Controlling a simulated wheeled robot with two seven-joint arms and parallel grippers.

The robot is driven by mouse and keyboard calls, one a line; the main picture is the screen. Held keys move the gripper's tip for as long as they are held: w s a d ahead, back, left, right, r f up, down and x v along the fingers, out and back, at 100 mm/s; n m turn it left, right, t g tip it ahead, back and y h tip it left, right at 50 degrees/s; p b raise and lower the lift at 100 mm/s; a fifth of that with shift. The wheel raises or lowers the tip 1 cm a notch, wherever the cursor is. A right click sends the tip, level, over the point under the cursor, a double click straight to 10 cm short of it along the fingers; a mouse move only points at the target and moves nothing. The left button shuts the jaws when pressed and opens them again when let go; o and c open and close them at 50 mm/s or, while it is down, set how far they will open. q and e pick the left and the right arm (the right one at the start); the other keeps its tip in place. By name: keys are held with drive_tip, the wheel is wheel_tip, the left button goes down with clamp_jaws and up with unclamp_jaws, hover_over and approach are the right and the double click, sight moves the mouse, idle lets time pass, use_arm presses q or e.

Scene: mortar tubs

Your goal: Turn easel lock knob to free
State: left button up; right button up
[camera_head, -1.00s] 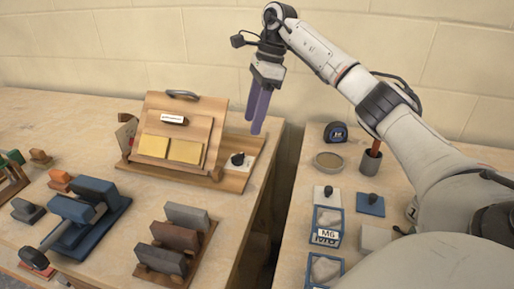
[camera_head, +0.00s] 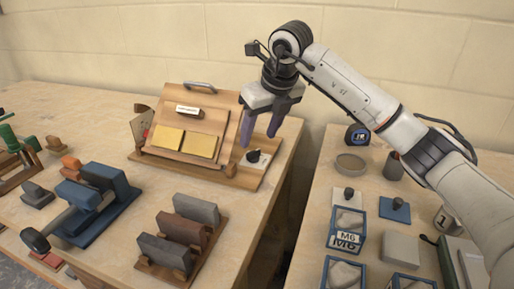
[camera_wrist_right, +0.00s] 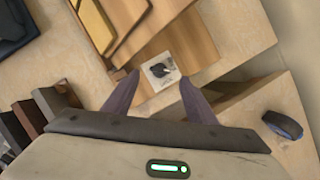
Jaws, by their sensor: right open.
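The wooden easel (camera_head: 186,128) stands on the left table with yellow notes on its sloped board. The black lock knob (camera_head: 254,156) sits on a pale plate on the easel's base, at its right side. It also shows in the right wrist view (camera_wrist_right: 159,70), between and beyond my fingertips. My right gripper (camera_head: 260,140) is open with purple fingers pointing down. It is above and close to the knob, with nothing between its fingers; I see no contact. The right wrist view shows the same open fingers (camera_wrist_right: 157,82). My left gripper is not in view.
A blue clamp-like tool (camera_head: 95,200) and a rack of sanding blocks (camera_head: 182,235) stand in front of the easel. A gap separates the right table, which holds a tape measure (camera_head: 357,137), a round dish (camera_head: 350,163) and blue-framed bins (camera_head: 347,228).

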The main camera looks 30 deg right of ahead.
sight(254, 151)
drive_tip(key=x, duration=0.6)
drive_tip(key=c, duration=1.1)
drive_tip(key=shift+d, duration=0.1)
